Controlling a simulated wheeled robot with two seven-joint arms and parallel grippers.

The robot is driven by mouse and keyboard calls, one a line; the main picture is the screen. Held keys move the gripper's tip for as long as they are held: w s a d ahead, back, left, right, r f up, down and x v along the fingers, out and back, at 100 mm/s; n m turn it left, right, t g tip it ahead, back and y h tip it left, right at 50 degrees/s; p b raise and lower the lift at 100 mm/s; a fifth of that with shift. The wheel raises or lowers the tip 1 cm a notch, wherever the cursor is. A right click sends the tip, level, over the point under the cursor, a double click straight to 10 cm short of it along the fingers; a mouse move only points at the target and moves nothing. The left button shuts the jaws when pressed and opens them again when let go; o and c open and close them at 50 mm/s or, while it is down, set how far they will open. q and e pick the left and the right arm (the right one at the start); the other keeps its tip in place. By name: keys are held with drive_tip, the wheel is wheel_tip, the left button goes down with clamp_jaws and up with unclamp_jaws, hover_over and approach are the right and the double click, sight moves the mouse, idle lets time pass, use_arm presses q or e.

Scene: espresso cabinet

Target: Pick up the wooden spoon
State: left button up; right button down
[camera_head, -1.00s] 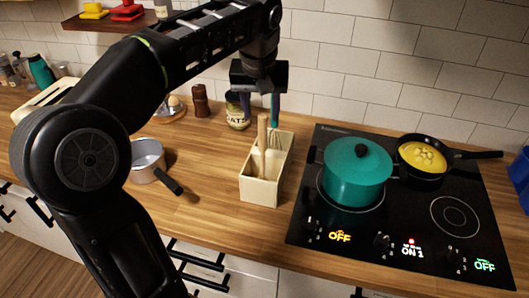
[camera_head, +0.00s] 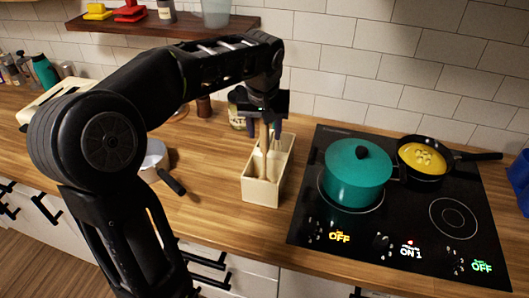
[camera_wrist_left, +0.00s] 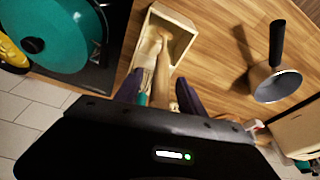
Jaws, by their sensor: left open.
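The wooden spoon (camera_head: 264,138) stands upright in the pale utensil box (camera_head: 262,191), its handle pointing up. My left gripper (camera_head: 268,126) is above the box, pointing down, with its fingers on either side of the upper handle. In the left wrist view, the spoon handle (camera_wrist_left: 161,80) runs up between the two open fingers of the left gripper (camera_wrist_left: 159,92), with the box (camera_wrist_left: 181,22) beyond. I cannot tell whether a finger touches the handle. My right gripper is out of view.
A teal pot (camera_head: 355,178) and a pan with yellow food (camera_head: 424,160) stand on the black stove to the right. A small saucepan (camera_head: 153,155) is left of the box, partly behind my arm. A jar (camera_head: 237,117) stands behind. The counter in front of the box is clear.

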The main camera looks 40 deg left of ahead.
use_arm(q)
drive_tip(key=shift+w+f, duration=0.15)
drive_tip(key=shift+f, duration=0.4)
drive_tip(key=shift+c, duration=0.5)
clamp_jaws()
